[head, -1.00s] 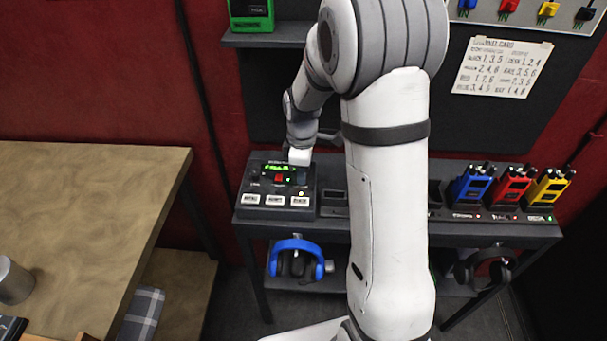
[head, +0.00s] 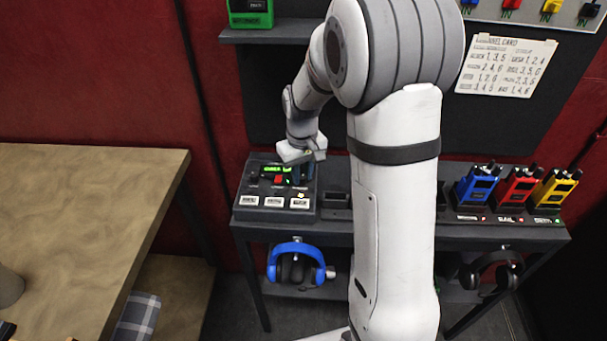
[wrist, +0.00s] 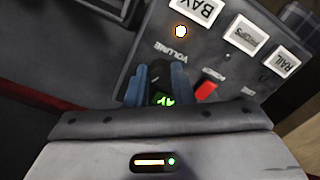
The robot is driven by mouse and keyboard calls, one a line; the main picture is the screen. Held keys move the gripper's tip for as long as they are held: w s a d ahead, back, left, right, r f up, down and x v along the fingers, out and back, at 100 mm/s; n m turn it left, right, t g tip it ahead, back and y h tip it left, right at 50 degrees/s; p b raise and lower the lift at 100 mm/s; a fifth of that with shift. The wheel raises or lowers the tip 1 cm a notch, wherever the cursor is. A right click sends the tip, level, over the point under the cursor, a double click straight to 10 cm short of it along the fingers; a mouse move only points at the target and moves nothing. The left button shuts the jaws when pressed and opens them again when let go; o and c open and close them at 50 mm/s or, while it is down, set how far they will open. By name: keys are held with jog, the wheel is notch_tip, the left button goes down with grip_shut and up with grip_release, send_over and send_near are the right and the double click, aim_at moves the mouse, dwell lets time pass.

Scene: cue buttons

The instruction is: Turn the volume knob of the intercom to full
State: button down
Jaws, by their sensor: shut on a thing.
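The intercom (head: 246,208) is a dark box on the shelf unit, with a lit green display (head: 272,169), a red switch (head: 278,181) and a row of white labelled buttons (head: 274,202). My gripper (head: 303,177) points down at its right side. In the wrist view the two blue-grey fingers of my gripper (wrist: 158,72) are closed around the dark volume knob (wrist: 160,76), beside the printed VOLUME label (wrist: 171,53). The knob is mostly hidden between the fingers, and its pointer cannot be made out. The fingers also cover part of the green display.
Blue, red and yellow radios (head: 518,187) stand to the right on the same unit. A blue headset (head: 296,262) hangs below the intercom. A wooden table (head: 85,215) is at the left. A green device (head: 250,14) sits on the shelf above.

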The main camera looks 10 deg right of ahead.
aim_at(302, 177)
jog(key=m, duration=0.4)
jog(key=shift+s+f+m+b, duration=0.1)
jog(key=shift+f+m+b, duration=0.1)
jog(key=shift+m+b, duration=0.2)
jog(key=m, duration=0.4)
jog(key=shift+b, duration=0.3)
jog(key=m, duration=0.5)
jog(key=shift+b, duration=0.3)
jog(key=shift+m, duration=2.2)
jog(key=c, duration=1.3)
grip_release()
jog(key=shift+r, duration=0.15)
jog(key=shift+o, duration=0.2)
jog(key=shift+r, duration=0.1)
notch_tip(302, 177, up, 8)
jog(key=shift+f, duration=0.2)
